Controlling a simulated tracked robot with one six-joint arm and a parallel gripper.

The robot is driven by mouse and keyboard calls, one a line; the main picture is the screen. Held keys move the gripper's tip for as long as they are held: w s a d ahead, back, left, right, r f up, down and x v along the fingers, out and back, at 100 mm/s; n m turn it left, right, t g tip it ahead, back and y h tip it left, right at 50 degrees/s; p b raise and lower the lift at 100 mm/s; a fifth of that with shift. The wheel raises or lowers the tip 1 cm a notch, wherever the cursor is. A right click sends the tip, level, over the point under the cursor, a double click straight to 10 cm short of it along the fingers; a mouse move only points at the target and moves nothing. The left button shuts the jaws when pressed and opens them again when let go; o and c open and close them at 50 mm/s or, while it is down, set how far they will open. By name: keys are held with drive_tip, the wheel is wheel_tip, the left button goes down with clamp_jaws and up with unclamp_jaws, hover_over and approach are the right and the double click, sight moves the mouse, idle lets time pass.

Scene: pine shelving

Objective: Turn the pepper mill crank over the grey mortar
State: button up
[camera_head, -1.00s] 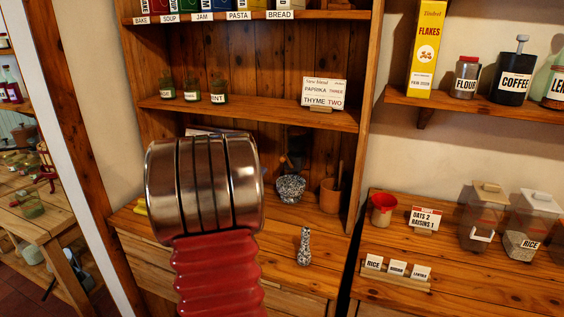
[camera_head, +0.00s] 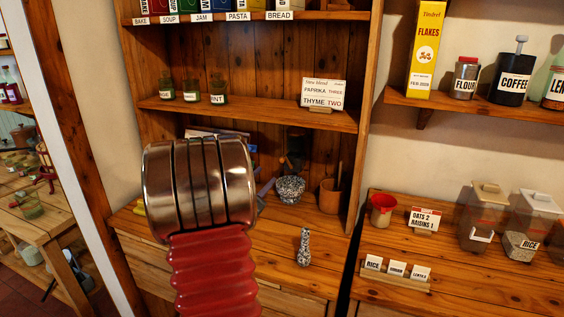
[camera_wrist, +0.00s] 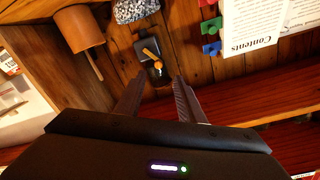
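The grey speckled mortar (camera_head: 290,189) stands on the cabinet counter; it also shows at the top edge of the wrist view (camera_wrist: 136,9). The pepper mill (camera_head: 296,146) is a dark shape against the back boards just above and behind the mortar. In the wrist view the mill (camera_wrist: 143,50) is black with an orange crank handle (camera_wrist: 151,54). My gripper (camera_wrist: 160,76) is open, its two fingers apart, pointing at the mill, with the crank just beyond the fingertips. In the head view, my arm hides most of my gripper; a greyish finger shows left of the mortar.
A wooden cup (camera_head: 330,196) with a utensil stands right of the mortar. The shelf above holds green jars and a card (camera_head: 323,93).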

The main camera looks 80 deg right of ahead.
sight(282, 162)
drive_tip(key=n, duration=0.2)
drive_tip(key=shift+s+r+n, duration=0.1)
drive_tip(key=shift+s+n, duration=0.05)
drive_tip(key=shift+n, duration=0.25)
drive_tip(key=d, duration=0.4)
drive_tip(key=s+d, duration=0.1)
drive_tip(key=d, duration=0.4)
drive_tip(key=s+d, duration=0.1)
drive_tip(key=d, duration=0.3)
drive_tip(key=shift+s+d, duration=0.15)
drive_tip(key=shift+d, duration=0.15)
drive_tip(key=shift+c, duration=0.3)
clamp_jaws()
drive_tip(key=shift+a+f, duration=0.1)
drive_tip(key=shift+f, duration=0.1)
idle(0.5)
drive_tip(key=shift+s+m, duration=0.1)
drive_tip(key=shift+m, duration=0.2)
